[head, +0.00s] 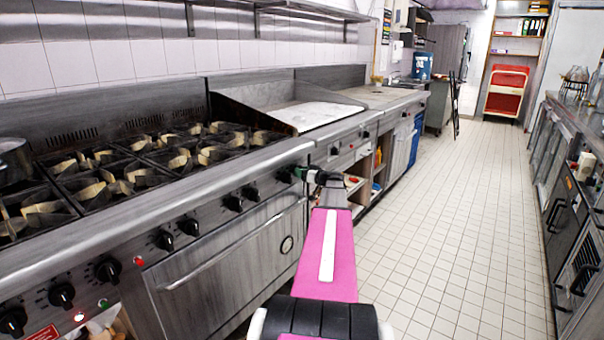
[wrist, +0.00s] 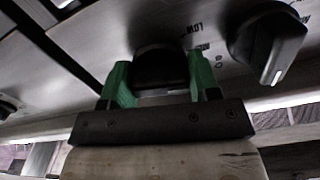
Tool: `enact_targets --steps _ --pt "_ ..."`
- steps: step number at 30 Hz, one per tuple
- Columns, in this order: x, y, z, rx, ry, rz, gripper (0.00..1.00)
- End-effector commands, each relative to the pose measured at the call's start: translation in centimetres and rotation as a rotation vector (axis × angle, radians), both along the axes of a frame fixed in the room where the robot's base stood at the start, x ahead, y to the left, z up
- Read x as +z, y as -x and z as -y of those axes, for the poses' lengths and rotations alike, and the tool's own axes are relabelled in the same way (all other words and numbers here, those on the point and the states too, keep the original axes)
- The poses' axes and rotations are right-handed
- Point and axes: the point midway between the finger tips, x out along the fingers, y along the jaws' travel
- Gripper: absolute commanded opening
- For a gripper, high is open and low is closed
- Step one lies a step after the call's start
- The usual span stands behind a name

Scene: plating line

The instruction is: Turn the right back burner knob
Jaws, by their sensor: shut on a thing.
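The stove's front panel carries a row of black burner knobs in the head view. My gripper (head: 300,173) is at the right end of that row, against the panel. In the wrist view its green finger pads (wrist: 160,85) stand on both sides of a dark round knob (wrist: 160,66) and are shut on it. The knob's pointer is hidden, so I cannot tell its setting. A neighbouring knob (wrist: 268,44) with a white pointer line is to the right, apart from the fingers. The stove's burner grates (head: 130,165) lie behind the panel in the head view.
An oven door handle (head: 225,248) runs below the knobs. A flat griddle (head: 312,115) is beyond the burners. A pot (head: 14,160) stands at the far left. The tiled floor (head: 450,220) is clear to the right, up to the opposite counter (head: 570,190).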

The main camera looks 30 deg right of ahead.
Motion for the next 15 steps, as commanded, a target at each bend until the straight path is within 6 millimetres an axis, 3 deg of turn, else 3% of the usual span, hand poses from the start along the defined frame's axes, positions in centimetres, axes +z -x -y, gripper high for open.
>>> enact_targets --steps 15 --pt "-0.02 -0.01 0.0 0.001 -0.276 -0.115 0.32"
